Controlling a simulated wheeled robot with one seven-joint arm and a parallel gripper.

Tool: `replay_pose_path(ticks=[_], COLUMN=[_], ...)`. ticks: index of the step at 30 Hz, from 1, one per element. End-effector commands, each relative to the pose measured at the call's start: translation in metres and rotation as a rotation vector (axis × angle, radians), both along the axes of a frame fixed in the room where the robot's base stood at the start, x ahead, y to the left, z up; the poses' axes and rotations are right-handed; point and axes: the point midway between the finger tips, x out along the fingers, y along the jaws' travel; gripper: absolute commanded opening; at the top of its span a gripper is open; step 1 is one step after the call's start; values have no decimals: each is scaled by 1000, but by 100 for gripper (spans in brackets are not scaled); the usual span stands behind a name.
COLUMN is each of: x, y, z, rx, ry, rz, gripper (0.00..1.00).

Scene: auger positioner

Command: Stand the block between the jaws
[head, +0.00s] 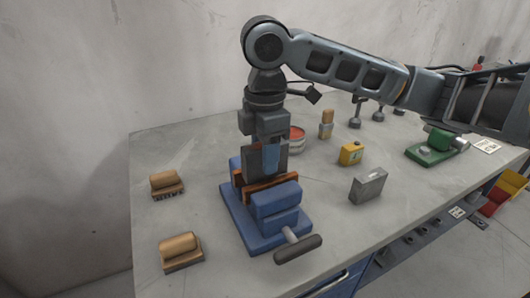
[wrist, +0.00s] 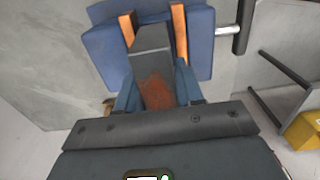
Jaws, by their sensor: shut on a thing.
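The blue vise (head: 262,224) stands on the table, with orange-brown jaw faces (head: 268,190) and a dark handle (head: 298,249) at the front right. The jaws show a gap in the wrist view, between the left face (wrist: 128,28) and the right face (wrist: 179,34). My gripper (head: 270,160) points down over the vise and is shut on a dark grey block with a rusty patch (wrist: 152,62). The block's far end reaches between the two jaw faces. It looks roughly upright. I cannot tell whether it touches the vise bed; its lower end is hidden in the head view.
Two wooden-backed brushes (head: 164,184) (head: 181,250) lie left of the vise. A grey metal block (head: 368,184), a yellow box (head: 351,153) and a green device (head: 436,146) stand to the right. A red-banded tin (head: 297,138) is close behind my gripper.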

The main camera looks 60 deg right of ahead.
Motion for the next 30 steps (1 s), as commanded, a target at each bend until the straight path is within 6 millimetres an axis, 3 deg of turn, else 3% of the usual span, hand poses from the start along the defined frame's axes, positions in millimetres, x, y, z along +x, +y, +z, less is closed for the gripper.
replay_pose_path(ticks=[21, 22, 30], x=[0, 0, 0], y=[-1, -1, 0], z=[-15, -15, -15], rx=[-2, -2, -1], ry=[-2, -2, -2], rz=[-1, -1, -1], gripper=[0, 38, 64])
